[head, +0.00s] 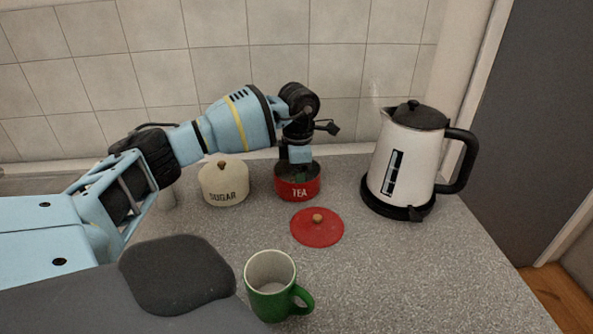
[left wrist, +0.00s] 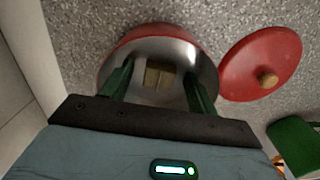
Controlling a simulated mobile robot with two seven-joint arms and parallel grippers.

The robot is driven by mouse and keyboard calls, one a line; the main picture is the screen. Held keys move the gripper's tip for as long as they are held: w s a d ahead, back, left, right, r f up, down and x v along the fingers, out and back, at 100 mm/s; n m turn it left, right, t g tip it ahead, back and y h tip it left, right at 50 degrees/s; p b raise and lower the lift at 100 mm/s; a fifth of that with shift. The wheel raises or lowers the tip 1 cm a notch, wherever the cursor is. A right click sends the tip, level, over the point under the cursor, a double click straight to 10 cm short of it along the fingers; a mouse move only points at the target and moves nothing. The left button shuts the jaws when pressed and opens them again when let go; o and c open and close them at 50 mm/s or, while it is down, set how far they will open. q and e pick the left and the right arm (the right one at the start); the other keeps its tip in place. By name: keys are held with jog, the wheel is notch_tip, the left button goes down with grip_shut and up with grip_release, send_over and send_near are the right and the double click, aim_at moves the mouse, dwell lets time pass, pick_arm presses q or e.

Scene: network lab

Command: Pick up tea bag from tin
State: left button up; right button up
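The red tea tin (head: 298,188) stands uncovered on the counter, labelled TEA. Its red lid (head: 317,227) with a wooden knob lies on the counter in front of it; the lid also shows in the left wrist view (left wrist: 262,65). My left gripper (head: 299,178) points straight down into the tin's mouth. In the left wrist view its two green fingers (left wrist: 158,88) are apart inside the rim of the tin (left wrist: 122,47). Tan tea bags (left wrist: 158,77) lie at the tin's bottom between the fingers, apart from them. My right gripper is in neither view.
A cream sugar tin (head: 224,184) stands left of the tea tin. A white kettle (head: 405,160) on a black base stands to the right. A green mug (head: 270,290) stands at the front. Tiled wall (head: 150,60) is close behind.

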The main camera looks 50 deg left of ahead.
pick_arm(q)
jog(key=c, duration=1)
jog(key=shift+r, duration=0.1)
notch_tip(320, 180, up, 10)
jog(key=shift+f, duration=0.1)
